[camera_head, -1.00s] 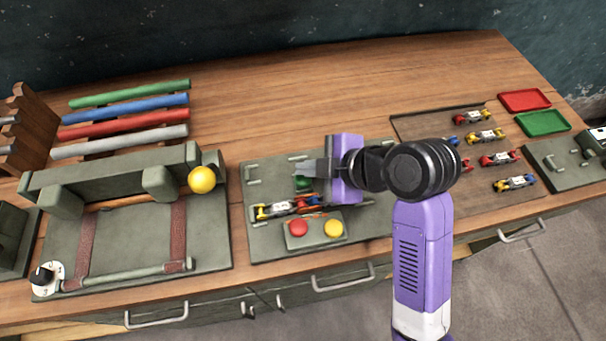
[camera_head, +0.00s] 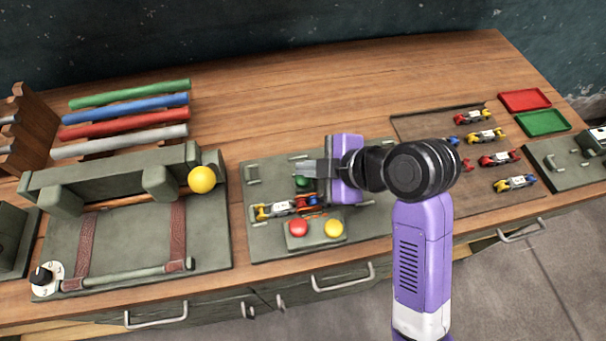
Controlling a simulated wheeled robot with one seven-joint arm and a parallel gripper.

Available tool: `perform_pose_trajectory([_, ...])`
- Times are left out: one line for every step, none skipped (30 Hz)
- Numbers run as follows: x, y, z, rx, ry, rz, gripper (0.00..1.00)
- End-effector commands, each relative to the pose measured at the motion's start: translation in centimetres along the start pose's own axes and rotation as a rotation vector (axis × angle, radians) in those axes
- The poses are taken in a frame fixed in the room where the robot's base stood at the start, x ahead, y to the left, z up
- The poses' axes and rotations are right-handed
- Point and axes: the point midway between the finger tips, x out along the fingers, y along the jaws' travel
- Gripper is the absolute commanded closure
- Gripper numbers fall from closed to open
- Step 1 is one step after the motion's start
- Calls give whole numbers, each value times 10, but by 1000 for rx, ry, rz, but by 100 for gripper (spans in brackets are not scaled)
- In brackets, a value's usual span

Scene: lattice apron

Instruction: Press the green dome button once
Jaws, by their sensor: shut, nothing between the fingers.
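The green dome button (camera_head: 302,182) sits on the grey-green board (camera_head: 257,228) in the middle of the bench. My gripper (camera_head: 304,169) is shut and empty, its fingers pointing left. The fingertips overlap the area just above the green dome in the picture; I cannot tell whether they touch it. A red dome (camera_head: 298,227) and a yellow dome (camera_head: 334,228) sit on a small raised box in front of it. A toy car (camera_head: 277,209) lies between the green dome and that box, its right part near my gripper's purple body.
A larger fixture with a yellow ball (camera_head: 202,179) stands left of the board. Coloured rods (camera_head: 129,101) lie at the back left. A brown tray (camera_head: 410,122) with several toy cars, a red tray (camera_head: 524,100) and a green tray (camera_head: 541,122) are at right. The back middle is clear.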

Motion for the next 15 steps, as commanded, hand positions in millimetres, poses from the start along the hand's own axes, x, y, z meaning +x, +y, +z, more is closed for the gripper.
perform_pose_trajectory([2,-2,1,1,0,-1,100])
perform_pose_trajectory([2,-2,2,1,0,-1,100])
perform_pose_trajectory([4,-3,3,1,0,-1,100])
perform_pose_trajectory([4,-3,3,1,0,-1,100])
perform_pose_trajectory([5,-4,4,1,0,-1,100])
perform_pose_trajectory([5,-4,4,1,0,0,100])
perform_pose_trajectory([5,-4,4,0,0,0,100])
perform_pose_trajectory([5,-4,4,0,0,0,100])
perform_pose_trajectory([5,-4,4,0,0,0,100])
perform_pose_trajectory([5,-4,4,0,0,0,100])
perform_pose_trajectory([5,-4,4,0,0,0,100])
perform_pose_trajectory([5,-4,4,0,0,0,100])
perform_pose_trajectory([5,-4,4,0,0,0,100])
perform_pose_trajectory([5,-4,4,0,0,0,100])
perform_pose_trajectory([5,-4,4,0,0,0,100])
